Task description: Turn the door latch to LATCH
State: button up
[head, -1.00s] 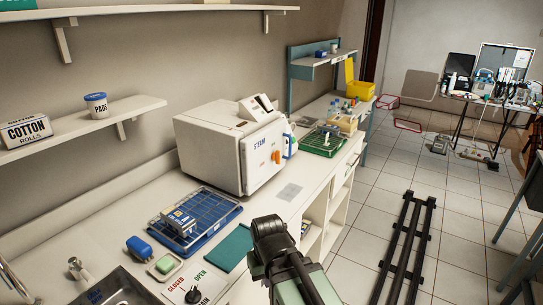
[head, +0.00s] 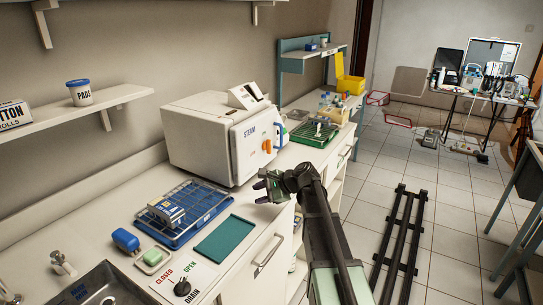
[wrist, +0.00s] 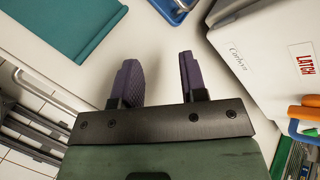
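The white steam sterilizer (head: 205,135) stands on the counter with its door (head: 250,150) facing right. An orange latch (head: 267,146) sits on the door's right part. In the wrist view the orange latch (wrist: 303,112) shows at the right edge, below a red LATCH label (wrist: 305,58) on the door. How the latch is turned is too small to tell. My gripper (head: 264,186) is over the counter's front edge, below and apart from the door. In the wrist view its two dark fingers (wrist: 160,80) are spread, with nothing between them.
A blue wire tray (head: 185,215) and a teal mat (head: 228,238) lie on the counter in front of the sterilizer. The tiled floor right of the counter holds dark rails (head: 402,235).

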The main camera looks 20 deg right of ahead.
aim_at(268, 147)
jog(key=w+d+m+t, duration=0.1)
jog(key=w+d+m, duration=0.1)
jog(key=d, duration=0.1)
jog(key=w+d+r+m+t, duration=0.1)
jog(key=w+d+m, duration=0.1)
jog(key=w+d, duration=0.1)
jog(key=w+d+r+m+t+y+b, duration=0.1)
jog(key=w+d, duration=0.1)
jog(key=d, duration=0.1)
jog(key=shift+w+d+m+t, duration=0.2)
jog(key=shift+m+t, duration=0.1)
jog(key=shift+m, duration=0.1)
jog(key=w+d+r+m+t, duration=0.35)
jog(key=d+r+m, duration=0.2)
jog(key=d, duration=0.25)
jog(key=x, duration=1)
jog(key=shift+s+a+f+m+y, duration=0.15)
jog(key=shift+a+f+m+y, duration=0.05)
jog(key=shift+m+y, duration=0.15)
jog(key=shift+t, duration=0.25)
jog(key=c, duration=0.6)
jog(key=shift+o, duration=0.2)
